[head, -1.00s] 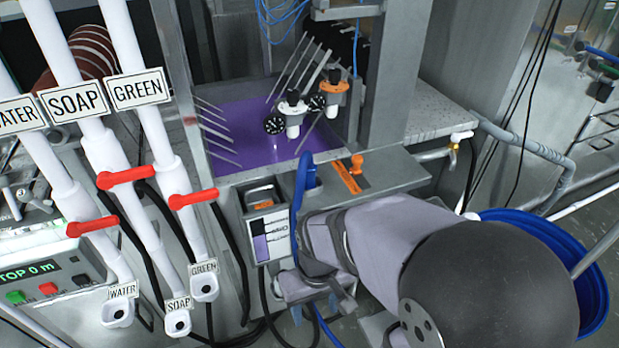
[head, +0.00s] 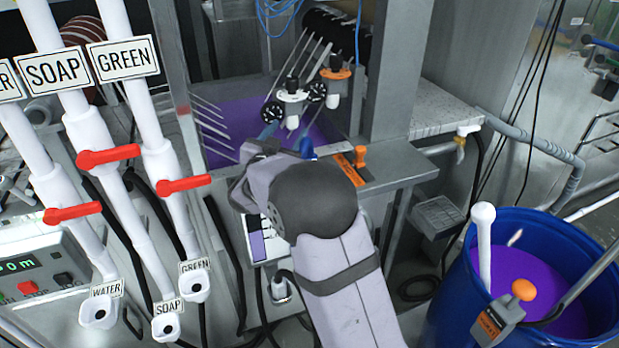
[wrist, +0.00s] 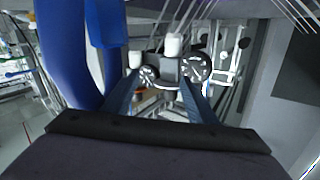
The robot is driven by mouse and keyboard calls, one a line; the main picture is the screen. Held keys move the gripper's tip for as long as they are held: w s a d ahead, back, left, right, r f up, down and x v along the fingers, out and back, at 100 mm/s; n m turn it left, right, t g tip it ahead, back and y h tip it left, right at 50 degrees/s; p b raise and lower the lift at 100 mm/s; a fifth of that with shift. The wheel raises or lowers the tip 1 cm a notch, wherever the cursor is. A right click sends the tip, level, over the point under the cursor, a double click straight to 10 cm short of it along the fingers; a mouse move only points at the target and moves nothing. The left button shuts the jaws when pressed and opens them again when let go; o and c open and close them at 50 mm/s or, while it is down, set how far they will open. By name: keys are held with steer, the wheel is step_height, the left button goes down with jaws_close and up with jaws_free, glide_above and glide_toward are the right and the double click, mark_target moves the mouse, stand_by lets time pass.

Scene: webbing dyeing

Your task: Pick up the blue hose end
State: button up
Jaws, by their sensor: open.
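The blue hose end (head: 307,148) shows as a small bright blue piece just above my wrist in the head view; my arm hides the rest of it. In the wrist view a thick blue hose (wrist: 66,55) curves down the left side, close to the left finger, with a blue block-like part beside it. It is not between the fingers. My gripper (wrist: 160,82) is open and empty. In the head view my gripper is mostly hidden behind my own wrist, near the edge of the purple dye bath (head: 225,113).
Two gauged valves, one with a white body (head: 291,105) and one with an orange collar (head: 335,80), stand above the bath. An orange-handled valve (head: 358,158) sits on the ledge. White pipes with red levers (head: 108,156) are at left. A blue barrel (head: 450,300) stands at right.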

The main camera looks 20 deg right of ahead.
mark_target(304, 154)
steer(key=s+d+m+g+h, duration=0.1)
steer(key=d+m+g+h+b, duration=0.1)
steer(key=h, duration=0.1)
steer(key=s+d+m+g+h, duration=0.1)
steer(key=h, duration=0.1)
steer(key=shift+s+d+f+m, duration=0.2)
steer(key=shift+s+f+m, duration=0.1)
steer(key=shift+f, duration=0.1)
steer(key=f+g+b, duration=0.1)
steer(key=f, duration=0.1)
steer(key=s+a+f+g+b, duration=0.1)
steer(key=f, duration=0.2)
steer(key=s+a+f+g+h+b, duration=0.1)
steer(key=f, duration=0.2)
steer(key=shift+s+g, duration=0.15)
steer(key=shift+g, duration=0.15)
steer(key=shift+r+p+x, duration=0.1)
steer(key=shift+p+x, duration=0.65)
steer(key=shift+x, duration=0.8)
steer(key=shift+r+p+x, duration=0.15)
steer(key=shift+p+x, duration=0.55)
steer(key=shift+x, duration=0.8)
steer(key=shift+d+f, duration=0.1)
steer(key=shift+d, duration=0.5)
jaws_close()
